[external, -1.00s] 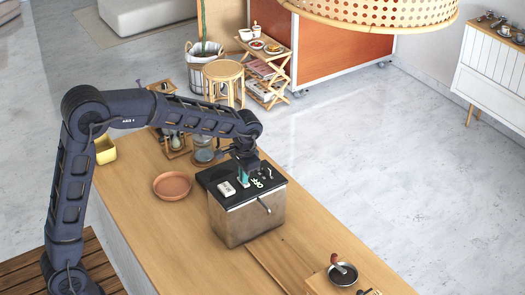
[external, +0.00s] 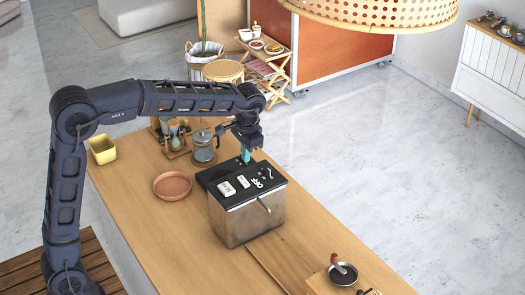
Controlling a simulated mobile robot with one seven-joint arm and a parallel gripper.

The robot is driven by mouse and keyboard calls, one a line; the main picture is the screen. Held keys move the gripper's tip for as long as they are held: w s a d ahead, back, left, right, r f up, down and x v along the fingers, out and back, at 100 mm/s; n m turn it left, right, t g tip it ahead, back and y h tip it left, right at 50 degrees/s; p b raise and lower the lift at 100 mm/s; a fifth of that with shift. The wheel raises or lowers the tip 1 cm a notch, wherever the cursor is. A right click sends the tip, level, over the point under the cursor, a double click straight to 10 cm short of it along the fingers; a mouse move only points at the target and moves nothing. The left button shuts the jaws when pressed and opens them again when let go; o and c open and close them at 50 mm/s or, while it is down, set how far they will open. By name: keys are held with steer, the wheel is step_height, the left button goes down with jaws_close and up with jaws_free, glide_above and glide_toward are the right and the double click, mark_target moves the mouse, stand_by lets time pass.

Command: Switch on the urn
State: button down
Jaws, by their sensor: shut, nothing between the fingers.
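The urn (external: 240,220) is a box-shaped metal body with a black top, standing on the wooden counter. Its top carries two white switch-like blocks, a left one (external: 226,188) and a right one (external: 243,181), with small white marks beside them. A lever or tap sticks out at its front right. My gripper (external: 246,157), with teal fingertips, is shut and empty just above the back part of the black top. It looks clear of both white blocks. I cannot tell the position of either switch from this view.
A terracotta dish (external: 172,185) lies left of the urn. A glass press pot (external: 204,148) stands behind it, near the gripper. A yellow container (external: 102,149) is at the far left. A small dark pan (external: 343,273) is at the front right.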

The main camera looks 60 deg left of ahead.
mark_target(242, 178)
steer(key=shift+d+r, duration=0.15)
steer(key=shift+r, duration=0.85)
steer(key=shift+d+r, duration=0.15)
steer(key=shift+r, duration=0.8)
steer(key=shift+a, duration=0.1)
steer(key=shift+w+a+r+y, duration=0.15)
steer(key=shift+a+y, duration=0.15)
steer(key=shift+a, duration=0.25)
steer(key=f, duration=0.4)
steer(key=a+f, duration=0.1)
steer(key=f, duration=0.4)
steer(key=a+f, duration=0.1)
steer(key=f, duration=0.4)
steer(key=shift+a, duration=0.1)
